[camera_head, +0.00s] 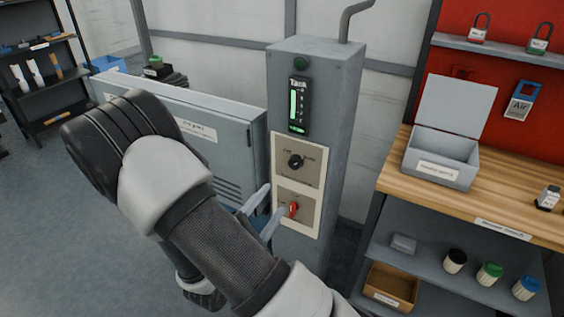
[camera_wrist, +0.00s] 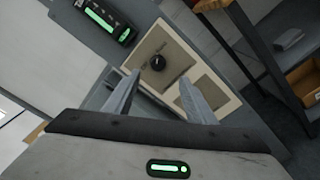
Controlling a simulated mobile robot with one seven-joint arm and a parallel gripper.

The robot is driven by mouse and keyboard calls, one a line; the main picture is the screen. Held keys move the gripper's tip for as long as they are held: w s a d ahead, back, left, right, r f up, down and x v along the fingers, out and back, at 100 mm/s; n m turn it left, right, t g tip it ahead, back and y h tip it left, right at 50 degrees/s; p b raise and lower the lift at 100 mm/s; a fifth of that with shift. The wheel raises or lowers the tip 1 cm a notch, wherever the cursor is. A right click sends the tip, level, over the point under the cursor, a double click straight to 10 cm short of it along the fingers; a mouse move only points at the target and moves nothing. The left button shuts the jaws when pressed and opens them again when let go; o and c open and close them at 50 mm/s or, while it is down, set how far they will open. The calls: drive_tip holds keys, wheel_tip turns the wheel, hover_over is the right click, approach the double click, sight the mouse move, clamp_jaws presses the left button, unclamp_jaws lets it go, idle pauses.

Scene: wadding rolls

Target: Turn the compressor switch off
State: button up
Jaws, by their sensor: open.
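A grey control column (camera_head: 317,120) carries a cream panel with two rotary switches. The upper switch is a black knob (camera_head: 295,161), also visible in the wrist view (camera_wrist: 158,62). The lower switch is a red knob (camera_head: 293,209); it does not show in the wrist view. The lettering is too small to tell which is the compressor switch. My gripper (camera_head: 276,198) is open and empty, its fingertips close to the left side of the panel, near the red knob. In the wrist view my gripper (camera_wrist: 159,78) spreads its fingers below the black knob; contact cannot be told.
A lit green gauge (camera_head: 298,106) and a green button (camera_head: 301,63) sit above the switches. A grey cabinet (camera_head: 235,138) stands left of the column, behind my arm. A wooden bench (camera_head: 510,205) with an open grey box (camera_head: 440,160) stands at the right.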

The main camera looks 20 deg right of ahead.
drive_tip(key=f, duration=0.1)
approach(294, 165)
drive_tip(key=shift+n+t+y, duration=0.3)
drive_tip(key=shift+t, duration=0.1)
drive_tip(key=x, duration=0.9)
drive_tip(key=shift+s+d+f+b, duration=0.1)
drive_tip(key=shift+s+d+b, duration=0.05)
drive_tip(key=shift+s+b, duration=0.15)
drive_tip(key=c, duration=1.1)
drive_tip(key=shift+o, duration=0.2)
